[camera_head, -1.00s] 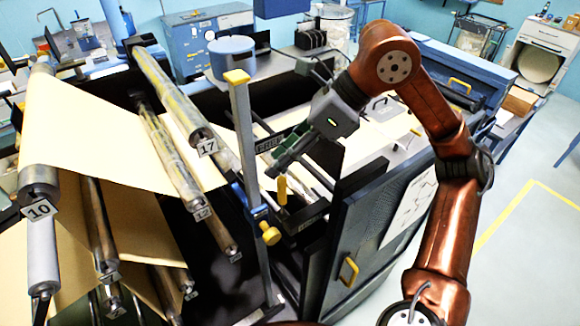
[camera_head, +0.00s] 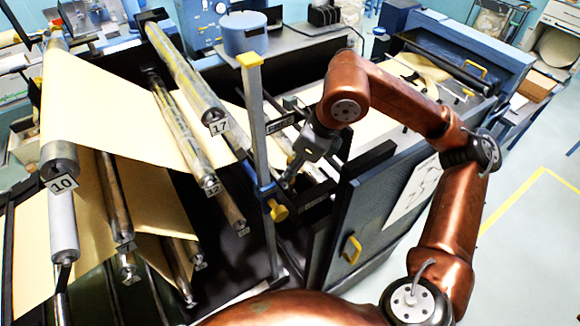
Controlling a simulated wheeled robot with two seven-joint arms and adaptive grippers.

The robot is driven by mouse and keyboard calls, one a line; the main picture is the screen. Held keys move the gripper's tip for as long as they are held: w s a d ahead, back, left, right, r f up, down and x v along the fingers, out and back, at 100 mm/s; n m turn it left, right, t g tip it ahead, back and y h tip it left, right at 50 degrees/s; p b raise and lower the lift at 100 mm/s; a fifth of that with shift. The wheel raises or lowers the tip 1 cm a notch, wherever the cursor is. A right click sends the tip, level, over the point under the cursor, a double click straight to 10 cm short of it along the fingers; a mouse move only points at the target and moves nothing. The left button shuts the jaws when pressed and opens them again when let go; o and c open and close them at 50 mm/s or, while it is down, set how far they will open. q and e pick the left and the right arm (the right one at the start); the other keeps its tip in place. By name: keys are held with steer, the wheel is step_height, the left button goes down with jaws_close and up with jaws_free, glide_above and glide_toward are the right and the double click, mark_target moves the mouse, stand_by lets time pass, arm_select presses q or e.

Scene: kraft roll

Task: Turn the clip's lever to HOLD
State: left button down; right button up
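My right arm comes in from the right, and its grey gripper (camera_head: 290,179) points down and left at the machine's inner side, close behind the upright post. Its fingertips are small and partly lost against the dark parts, so I cannot tell whether they are open or touching anything. The clip's lever cannot be made out clearly; the gripper covers the area where a small yellow upright handle showed earlier. A yellow knob (camera_head: 279,212) sits on the post's blue clamp, just below the fingertips. My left gripper is not in view.
The grey post (camera_head: 257,120) with a yellow cap stands left of my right gripper. Rollers, including one tagged 17 (camera_head: 190,75), carry kraft paper (camera_head: 105,105) at left. A dark cabinet door with a yellow handle (camera_head: 351,250) is below my arm. Open floor lies at right.

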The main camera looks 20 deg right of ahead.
steer(key=shift+c, duration=0.7)
jaws_close()
